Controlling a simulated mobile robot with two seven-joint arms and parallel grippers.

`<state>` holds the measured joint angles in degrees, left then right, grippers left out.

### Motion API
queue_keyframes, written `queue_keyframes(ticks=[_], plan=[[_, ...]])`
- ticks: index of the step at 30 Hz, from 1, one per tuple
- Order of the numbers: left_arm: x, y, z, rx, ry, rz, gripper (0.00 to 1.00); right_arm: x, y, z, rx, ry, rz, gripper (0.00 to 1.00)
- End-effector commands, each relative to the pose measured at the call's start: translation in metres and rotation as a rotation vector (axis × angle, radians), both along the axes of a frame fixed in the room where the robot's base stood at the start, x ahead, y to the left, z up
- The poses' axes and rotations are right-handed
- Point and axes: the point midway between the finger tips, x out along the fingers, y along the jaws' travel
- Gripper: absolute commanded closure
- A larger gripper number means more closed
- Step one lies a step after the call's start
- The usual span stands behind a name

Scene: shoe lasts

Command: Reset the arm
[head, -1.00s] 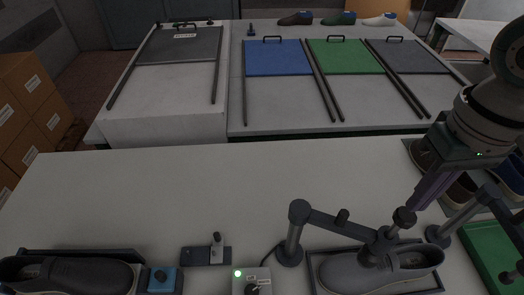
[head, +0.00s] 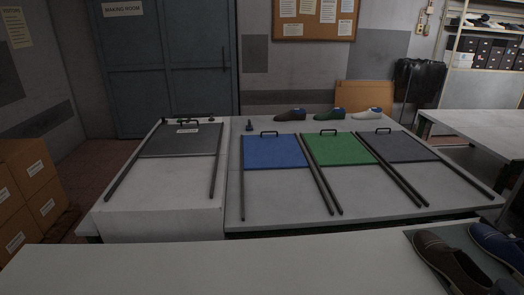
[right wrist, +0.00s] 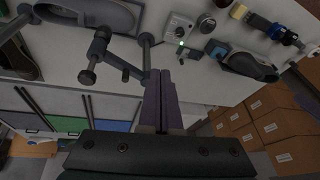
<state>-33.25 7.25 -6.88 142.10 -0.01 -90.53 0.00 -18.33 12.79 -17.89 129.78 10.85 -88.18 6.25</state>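My right gripper (right wrist: 164,105) shows in the right wrist view. Its two purple fingers lie side by side, with no object seen between them. It hangs clear in the air, with the near workbench beyond its tips. Neither of my arms shows in the head view. My left gripper is in neither current view.
In the right wrist view, a clamp stand (right wrist: 99,46) with a grey shoe (right wrist: 98,12), a control box (right wrist: 180,33) with a green light and a dark shoe (right wrist: 249,65) are beyond the fingers. In the head view, blue (head: 275,152) and green (head: 340,149) panels lie on the far table.

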Motion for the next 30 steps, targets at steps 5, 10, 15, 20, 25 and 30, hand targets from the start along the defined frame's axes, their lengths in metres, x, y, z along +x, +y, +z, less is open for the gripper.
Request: queue_keyframes(ticks=[5,10,15,20,25,30], plan=[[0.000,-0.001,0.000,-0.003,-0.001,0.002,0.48,-0.030,-0.047,0.010,-0.101,-0.007,-0.121,1.00],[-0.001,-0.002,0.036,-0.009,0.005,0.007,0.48,-0.041,-0.067,0.052,-0.155,-0.006,-0.159,1.00],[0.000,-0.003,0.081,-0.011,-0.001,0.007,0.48,-0.041,-0.066,0.095,-0.154,-0.006,-0.158,1.00],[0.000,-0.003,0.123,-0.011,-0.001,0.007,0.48,-0.041,-0.066,0.138,-0.152,-0.006,-0.157,1.00],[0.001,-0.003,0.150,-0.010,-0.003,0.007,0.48,-0.041,-0.066,0.164,-0.152,-0.006,-0.157,1.00],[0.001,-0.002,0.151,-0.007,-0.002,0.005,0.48,-0.040,-0.065,0.165,-0.151,-0.005,-0.157,1.00]])
